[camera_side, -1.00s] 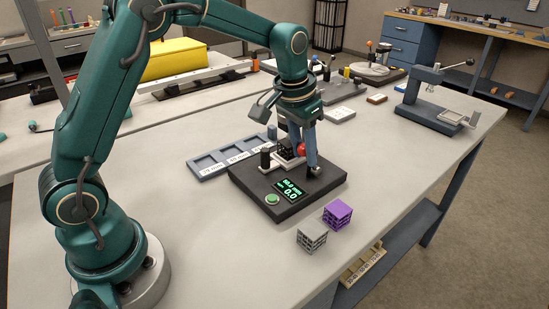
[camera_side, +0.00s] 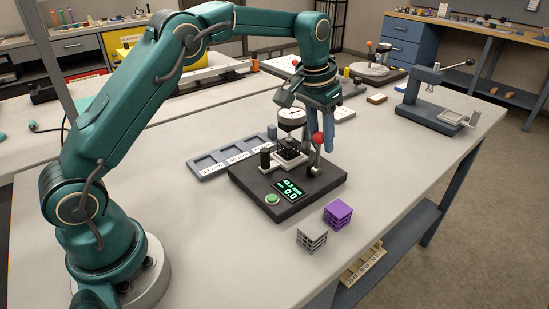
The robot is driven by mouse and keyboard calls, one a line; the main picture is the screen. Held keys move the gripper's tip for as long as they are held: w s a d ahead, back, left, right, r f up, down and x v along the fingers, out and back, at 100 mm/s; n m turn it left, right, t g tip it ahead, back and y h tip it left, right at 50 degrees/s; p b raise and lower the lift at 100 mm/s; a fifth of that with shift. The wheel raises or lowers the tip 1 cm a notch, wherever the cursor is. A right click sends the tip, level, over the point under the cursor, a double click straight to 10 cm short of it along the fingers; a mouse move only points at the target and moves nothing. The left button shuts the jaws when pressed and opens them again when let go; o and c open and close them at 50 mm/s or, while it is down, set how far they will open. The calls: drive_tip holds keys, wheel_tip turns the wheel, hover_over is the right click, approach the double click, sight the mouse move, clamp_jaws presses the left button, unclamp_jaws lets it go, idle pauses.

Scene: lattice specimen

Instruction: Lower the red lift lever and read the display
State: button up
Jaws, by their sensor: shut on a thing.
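A black gauge base (camera_side: 240,181) stands on the table, with a dial gauge (camera_side: 291,115) above a pale stage (camera_side: 272,165). A dark lattice cube (camera_side: 288,147) is on the stage under the dial. The lever's red knob (camera_side: 318,138) is at the right of the stage, with its pivot on the base below; the lever stands nearly upright. My gripper (camera_side: 322,143) points down and is shut on the knob; the fingers partly hide the lever. The green display (camera_side: 289,189) shows a millimetre value too small to read surely, and 0.0 below it. A green button (camera_side: 272,199) is beside it.
A purple lattice cube (camera_side: 338,213) and a grey lattice cube (camera_side: 312,237) sit in front of the base. A labelled compartment tray (camera_side: 207,171) lies behind left. A lever press (camera_side: 436,97) stands far right. The table at right is clear.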

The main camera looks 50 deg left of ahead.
drive_tip(key=shift+w+f, duration=0.2)
drive_tip(key=shift+w, duration=0.4)
drive_tip(key=shift+w+f, duration=0.15)
drive_tip(key=shift+w, duration=0.55)
drive_tip(key=shift+w+f, duration=0.25)
drive_tip(key=shift+w, duration=0.15)
drive_tip(key=o, duration=0.9)
drive_tip(key=shift+o, duration=0.2)
drive_tip(key=shift+s+r, duration=0.15)
